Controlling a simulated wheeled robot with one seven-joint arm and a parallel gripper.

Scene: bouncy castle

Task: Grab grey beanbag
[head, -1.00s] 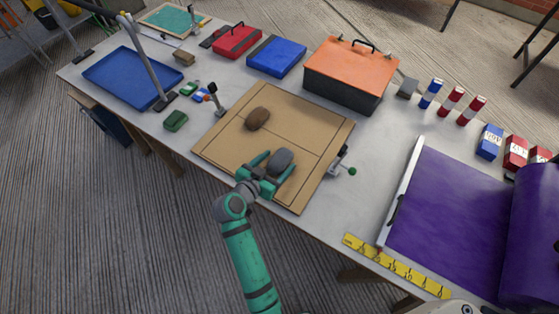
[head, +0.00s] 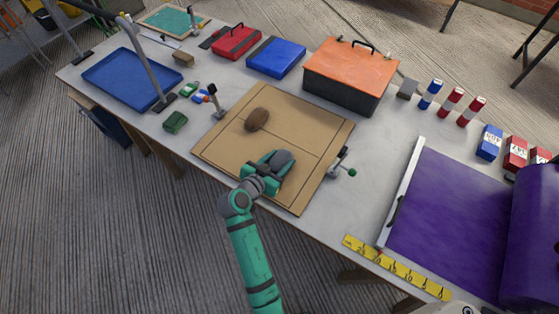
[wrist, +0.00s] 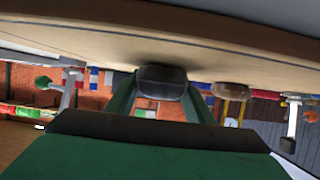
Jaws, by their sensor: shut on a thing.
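The grey beanbag (head: 283,160) is a dark rounded lump on the right part of the tan board (head: 225,147). My gripper (head: 273,165) is low over the board, with its green fingers on either side of the beanbag, shut on it. In the wrist view the beanbag (wrist: 162,82) sits between the far ends of the green fingers (wrist: 160,102). The gripper hides part of it in the head view. I cannot tell whether it is clear of the board.
A brown beanbag (head: 257,120) lies on the board's left half. A lever with a green knob (head: 352,173) stands at the board's right edge. An orange-topped toolbox (head: 345,75) is behind. Purple cloth (head: 455,215) and a yellow ruler (head: 395,266) lie to the right.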

